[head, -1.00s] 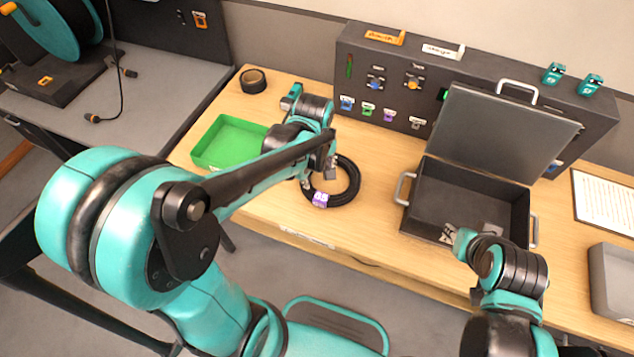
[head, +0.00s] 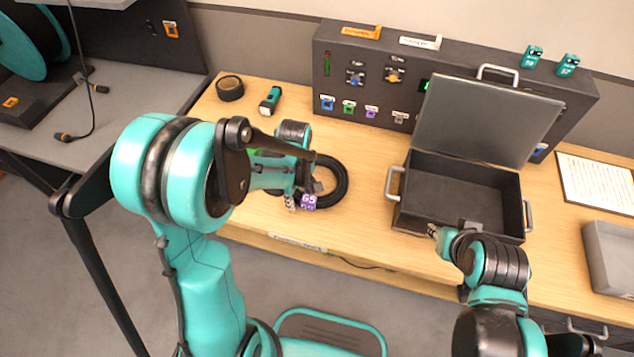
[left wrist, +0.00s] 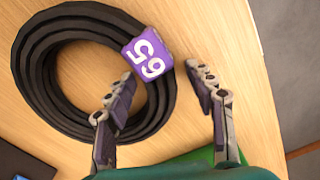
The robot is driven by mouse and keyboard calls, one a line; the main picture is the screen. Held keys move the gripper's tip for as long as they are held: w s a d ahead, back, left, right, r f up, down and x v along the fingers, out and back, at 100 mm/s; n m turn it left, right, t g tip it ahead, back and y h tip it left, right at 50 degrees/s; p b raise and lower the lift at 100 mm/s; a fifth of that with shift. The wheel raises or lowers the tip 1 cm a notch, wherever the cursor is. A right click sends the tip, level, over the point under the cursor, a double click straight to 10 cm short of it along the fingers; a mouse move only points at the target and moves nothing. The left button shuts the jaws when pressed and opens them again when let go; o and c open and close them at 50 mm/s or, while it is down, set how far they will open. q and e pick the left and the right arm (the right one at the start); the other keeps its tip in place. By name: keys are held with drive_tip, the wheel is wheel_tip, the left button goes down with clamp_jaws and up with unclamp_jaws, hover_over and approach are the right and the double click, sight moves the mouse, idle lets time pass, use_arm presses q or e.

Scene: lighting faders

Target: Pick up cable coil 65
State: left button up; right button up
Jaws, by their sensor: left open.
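Cable coil 65 (head: 341,182) is a black ring lying flat on the wooden table, with a purple tag (head: 309,201) on its near side. In the left wrist view the coil (left wrist: 35,75) fills the left half, and its tag (left wrist: 148,57) reads 65. My left gripper (left wrist: 160,72) is open and empty over the coil's tagged side, one finger above the ring, the other over bare wood. In the head view my left gripper (head: 305,196) is at the coil's near left, and my arm hides part of the ring. My right gripper (head: 440,233) is at the open case's front edge, its jaws unclear.
The open dark case (head: 465,185) stands right of the coil. A black panel (head: 330,100) runs along the back. A tape roll (head: 230,88) and a teal tool (head: 270,100) lie back left. A green tray (head: 255,152) is mostly hidden by my arm.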

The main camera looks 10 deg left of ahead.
use_arm(q)
drive_tip(key=shift+r, duration=0.1)
clamp_jaws()
